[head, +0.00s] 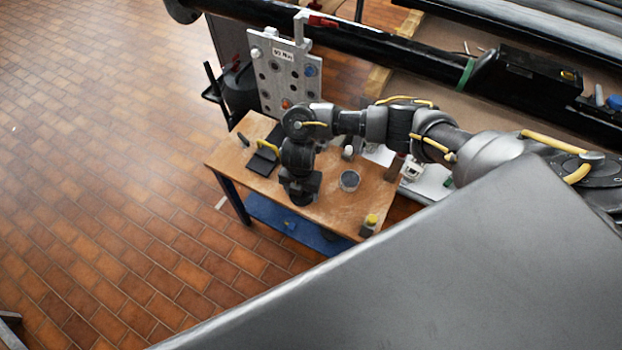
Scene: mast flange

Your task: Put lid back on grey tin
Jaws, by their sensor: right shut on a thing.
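The grey tin (349,181) stands upright on the wooden table, right of my right gripper. Its top shows a pale rim around a darker middle. My right gripper (302,196) points down over the front middle of the table, left of the tin and apart from it. It is shut on a dark thing at its tips, which looks like the lid; the gripper hides most of it. I cannot tell how high it is above the table. My left gripper is not in view.
The wooden table (230,155) holds a black tray-like object (262,161) at left and a small yellow-topped container (371,220) at the front right corner. A grey panel with holes (285,75) stands at the back. Small white items lie behind the tin.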

